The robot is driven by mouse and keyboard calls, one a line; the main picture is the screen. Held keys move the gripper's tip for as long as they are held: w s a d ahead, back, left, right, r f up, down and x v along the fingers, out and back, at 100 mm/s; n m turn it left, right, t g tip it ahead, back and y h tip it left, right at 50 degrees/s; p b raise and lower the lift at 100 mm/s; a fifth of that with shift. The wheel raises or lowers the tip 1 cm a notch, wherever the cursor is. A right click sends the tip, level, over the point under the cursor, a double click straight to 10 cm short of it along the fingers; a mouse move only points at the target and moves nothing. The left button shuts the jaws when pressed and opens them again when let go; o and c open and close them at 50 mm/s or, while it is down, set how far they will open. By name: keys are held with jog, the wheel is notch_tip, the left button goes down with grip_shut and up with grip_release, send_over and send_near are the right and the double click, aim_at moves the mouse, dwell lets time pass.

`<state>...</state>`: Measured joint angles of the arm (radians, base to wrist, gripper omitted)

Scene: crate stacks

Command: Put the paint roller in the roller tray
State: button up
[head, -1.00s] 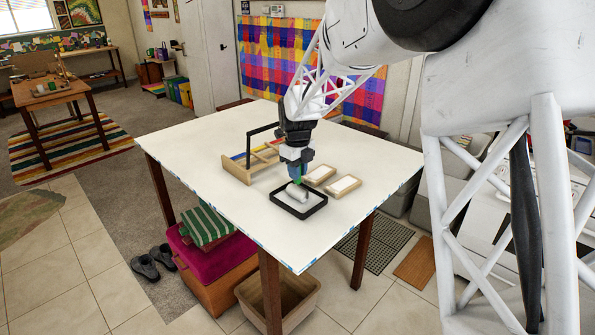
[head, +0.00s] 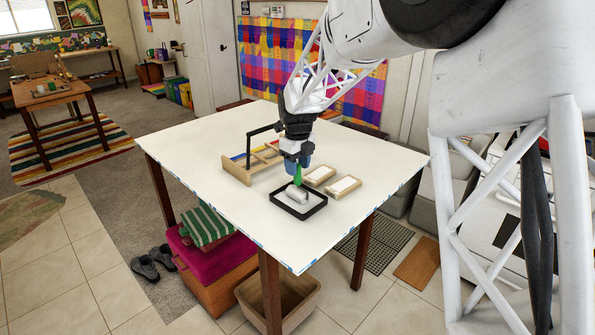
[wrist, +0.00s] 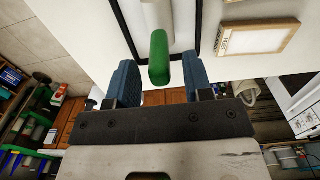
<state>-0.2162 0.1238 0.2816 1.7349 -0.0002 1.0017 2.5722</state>
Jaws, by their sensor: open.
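The paint roller has a white sleeve (head: 297,195) and a green handle (wrist: 159,58). Its sleeve lies inside the black-rimmed roller tray (head: 311,211) on the white table, and its handle sticks up from the tray. My gripper (wrist: 160,80) is open, with its blue fingers on either side of the green handle and a gap to each in the wrist view. In the head view my gripper (head: 298,168) is just above the tray, at the top of the handle. The wrist view shows part of the tray rim (wrist: 197,30).
Two small wooden-framed panels (head: 344,187) lie right of the tray, and one shows in the wrist view (wrist: 258,37). A wooden caddy with a black handle (head: 236,170) stands to the left, close to my gripper. The table's left and front (head: 225,205) are clear.

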notch_tip(320, 180, up, 10)
jog(key=shift+f, duration=0.1)
dwell(0.4)
jog(key=shift+s+d, duration=0.1)
dwell(0.6)
jog(key=shift+s+d, duration=0.15)
jog(key=shift+s, duration=0.1)
jog(key=s+d+r+n+t, duration=0.1)
jog(key=s+d+n, duration=0.45)
jog(key=s, duration=0.55)
jog(key=s+d+n, duration=0.4)
jog(key=s+n, duration=0.3)
jog(key=s, duration=0.3)
jog(key=s+d+r+n+t, duration=0.1)
jog(key=s+d+n, duration=0.4)
jog(key=s, duration=0.6)
jog(key=s+d+f+n, duration=0.1)
jog(key=s+f+n, duration=0.1)
jog(key=s+n, duration=0.2)
jog(key=s+d+f+n, duration=0.1)
jog(key=s+f+n, duration=0.2)
jog(key=s, duration=0.6)
jog(key=shift+f+n+t, duration=0.3)
jog(key=shift+f+n, duration=0.05)
jog(key=shift+n, duration=0.8)
